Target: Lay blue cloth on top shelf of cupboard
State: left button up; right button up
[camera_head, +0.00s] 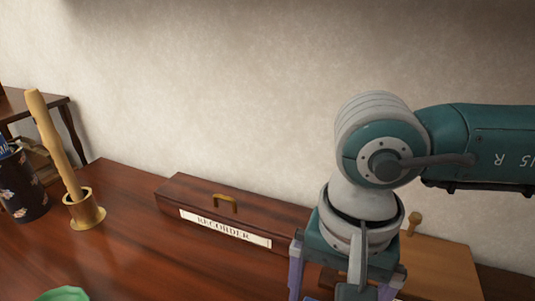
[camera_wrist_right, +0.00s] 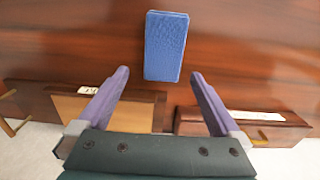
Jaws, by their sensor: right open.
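The blue cloth (camera_wrist_right: 166,45) is a small folded rectangle lying flat on the brown wooden surface (camera_wrist_right: 60,42) in the right wrist view. My right gripper (camera_wrist_right: 160,74) is open and empty, with its two purple fingers apart. The cloth shows just beyond the fingertips, roughly in line with the gap between them. In the head view my right gripper (camera_head: 343,288) points down over the wooden surface, its lower part cut off by the frame edge. My left gripper is out of view. I cannot make out a cupboard top shelf.
A dark box labelled RECORDER (camera_head: 225,212) lies near the wall, left of my right gripper. A lighter wooden box (camera_head: 445,268) stands behind it to the right. A wooden stick in a round holder (camera_head: 87,210), a dark patterned cup (camera_head: 22,187) and a green dish (camera_head: 65,294) are at left.

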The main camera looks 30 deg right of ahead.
jog(key=f, duration=0.4)
jog(key=shift+w+a+f+b, duration=0.15)
jog(key=shift+a+f+b, duration=0.1)
jog(key=shift+f+b, duration=0.1)
jog(key=f, duration=0.3)
jog(key=a+f, duration=0.1)
jog(key=shift+s+f, duration=0.25)
jog(key=shift+d+f, duration=0.1)
jog(key=shift+f, duration=0.2)
jog(key=shift+c, duration=0.2)
jog(key=c, duration=1.1)
